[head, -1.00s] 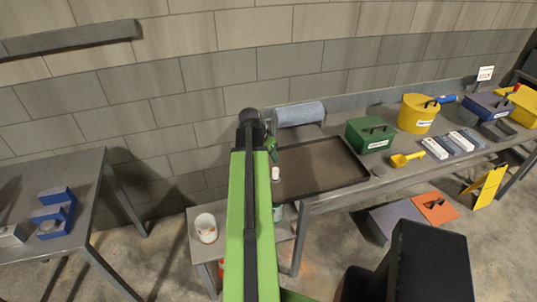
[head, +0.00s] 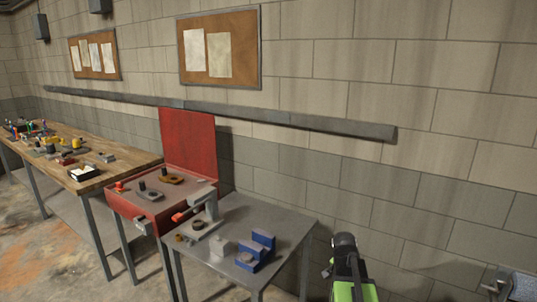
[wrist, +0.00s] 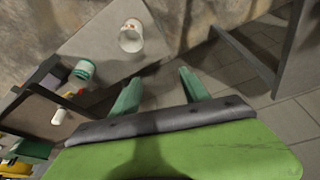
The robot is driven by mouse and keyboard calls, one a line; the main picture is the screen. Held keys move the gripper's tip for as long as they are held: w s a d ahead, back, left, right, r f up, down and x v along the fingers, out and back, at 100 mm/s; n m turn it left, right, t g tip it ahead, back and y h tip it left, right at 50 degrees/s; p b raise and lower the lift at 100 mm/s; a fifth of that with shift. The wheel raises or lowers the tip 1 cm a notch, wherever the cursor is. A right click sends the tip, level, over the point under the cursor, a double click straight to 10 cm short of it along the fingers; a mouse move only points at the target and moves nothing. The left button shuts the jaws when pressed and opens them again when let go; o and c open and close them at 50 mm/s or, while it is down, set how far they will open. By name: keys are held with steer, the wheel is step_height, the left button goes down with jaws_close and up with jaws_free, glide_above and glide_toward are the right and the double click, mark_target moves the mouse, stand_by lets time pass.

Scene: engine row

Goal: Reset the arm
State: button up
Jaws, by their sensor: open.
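My gripper shows in the wrist view (wrist: 162,92), with its two green fingers spread apart and nothing between them. It points over the floor and the edge of a low grey stand (wrist: 95,40). In the head view my green and black arm (head: 347,275) rises at the bottom, right of centre, in front of the block wall. The fingertips are mostly hidden there behind the arm.
In the wrist view a white tub (wrist: 131,38) and a teal-banded can (wrist: 84,69) are near the gripper. In the head view a grey table (head: 285,218) holds a blue block (head: 255,252). A red toolbox (head: 150,205) and wooden bench (head: 115,157) stand farther left.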

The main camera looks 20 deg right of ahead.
steer(key=w+a+f+n+y, duration=0.1)
steer(key=w+a+n, duration=0.1)
steer(key=a, duration=0.6)
steer(key=w+a+n, duration=0.2)
steer(key=a, duration=0.6)
steer(key=s+a+n+y, duration=0.1)
steer(key=a+n, duration=0.3)
steer(key=a, duration=0.5)
steer(key=s+a+f+n+g+y, duration=0.1)
steer(key=s+a+n, duration=0.3)
steer(key=a, duration=0.5)
steer(key=shift+s+n+b, duration=0.2)
steer(key=shift+n+b, duration=0.15)
steer(key=shift+n, duration=0.45)
steer(key=shift+f, duration=0.1)
